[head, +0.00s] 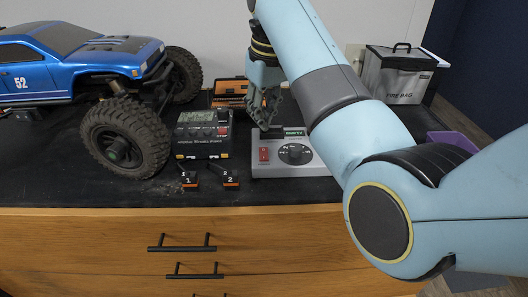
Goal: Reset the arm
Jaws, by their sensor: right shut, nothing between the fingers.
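My right arm (365,130) comes in from the right side of the head view and bends down to the bench. My right gripper (266,122) points down and is shut with nothing in it. Its fingertips are at the back left of a light grey box (318,163), left of the small display (294,133). The box has a red switch (264,154) and a round black dial (295,154). I cannot tell whether the fingertips touch the box. My left gripper is out of view.
A blue crawler truck (70,60) stands at left. A black charger (203,138) sits left of the grey box. Two numbered orange-and-black pieces (189,181) (230,179) lie in front. Behind are an orange case (228,88), a fire bag (392,78) and a purple bin (455,141).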

